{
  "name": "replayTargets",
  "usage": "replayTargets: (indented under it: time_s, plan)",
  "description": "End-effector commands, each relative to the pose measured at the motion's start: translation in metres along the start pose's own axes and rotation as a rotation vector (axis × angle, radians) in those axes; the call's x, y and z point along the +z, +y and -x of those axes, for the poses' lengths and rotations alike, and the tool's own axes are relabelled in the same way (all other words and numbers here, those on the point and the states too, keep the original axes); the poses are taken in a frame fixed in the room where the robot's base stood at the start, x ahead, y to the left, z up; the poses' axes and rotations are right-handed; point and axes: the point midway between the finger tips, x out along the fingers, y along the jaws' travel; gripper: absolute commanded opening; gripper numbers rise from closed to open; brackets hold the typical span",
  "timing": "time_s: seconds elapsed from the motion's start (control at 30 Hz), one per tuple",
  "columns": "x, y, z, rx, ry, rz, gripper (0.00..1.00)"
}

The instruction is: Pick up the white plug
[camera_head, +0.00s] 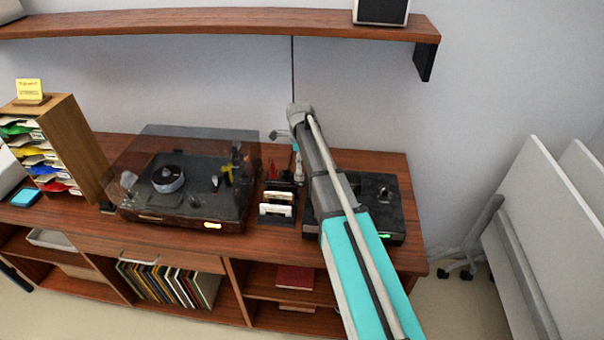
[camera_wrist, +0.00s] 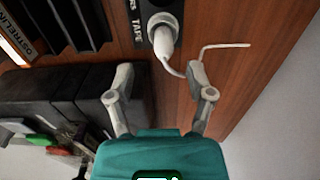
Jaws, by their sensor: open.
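The white plug (camera_wrist: 163,40) sits in a dark socket strip marked "TAPE" (camera_wrist: 142,22) in the wrist view. Its white cable (camera_wrist: 225,46) curves away to the right. My gripper (camera_wrist: 158,76) is open and empty, with one finger to each side of the plug's line. The plug lies past the fingertips in the picture, and I see no contact. In the head view my gripper is small and partly hidden by my arm, above the back of the wooden cabinet. I cannot make out the plug surely there.
A turntable (camera_head: 180,188) with a clear lid stands left on the cabinet (camera_head: 385,163). A black device (camera_head: 383,205) stands right, partly behind my arm. White cassettes (camera_head: 276,209) stand between them. A wall shelf (camera_head: 220,22) hangs above. A wooden letter rack (camera_head: 75,145) is far left.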

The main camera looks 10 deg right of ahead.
Motion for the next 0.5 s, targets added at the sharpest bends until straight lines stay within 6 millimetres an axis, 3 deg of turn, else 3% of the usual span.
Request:
replayTargets:
  time_s: [0.5]
  plan:
    - [0.002, -0.001, -0.029, 0.0, 0.0, 0.0, 0.69]
